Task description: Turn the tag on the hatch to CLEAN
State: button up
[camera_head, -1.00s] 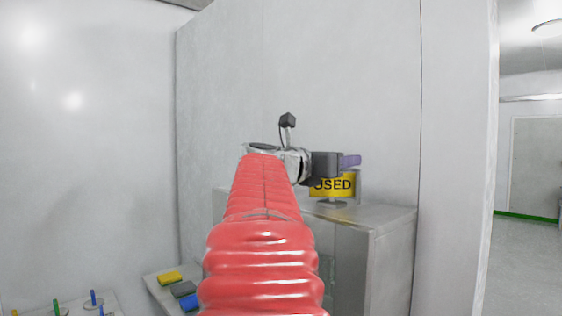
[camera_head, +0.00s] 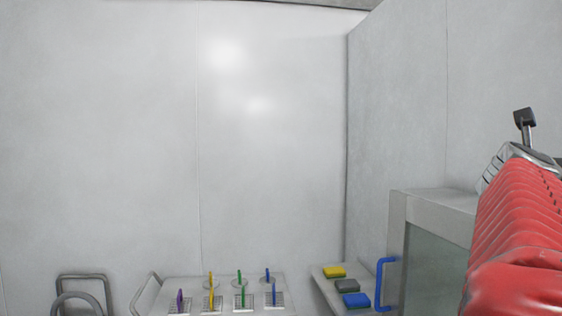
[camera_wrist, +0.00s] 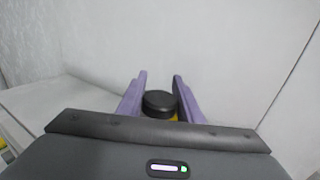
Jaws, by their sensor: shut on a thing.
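In the wrist view my gripper (camera_wrist: 160,80) has its two purple fingers on either side of a black round knob (camera_wrist: 160,101) and is shut on it. A sliver of the yellow tag (camera_wrist: 174,117) shows just below the knob; its lettering is hidden here. In the head view the hatch (camera_head: 430,207) is a steel-framed box with a glass front and a blue handle (camera_head: 383,285), at the right.
A steel surface (camera_head: 150,302) at lower left holds several upright coloured handles. Yellow (camera_head: 334,271), grey (camera_head: 347,285) and blue (camera_head: 355,300) blocks lie on a shelf left of the hatch. A bent metal frame (camera_head: 82,276) stands at far left. Pale walls enclose the corner.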

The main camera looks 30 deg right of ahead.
jog(key=shift+t, duration=0.3)
dwell(0.4)
jog(key=o, duration=1)
jog(key=shift+o, duration=0.2)
jog(key=shift+r, duration=0.15)
notch_tip(320, 180, up, 10)
jog(key=shift+f, duration=0.2)
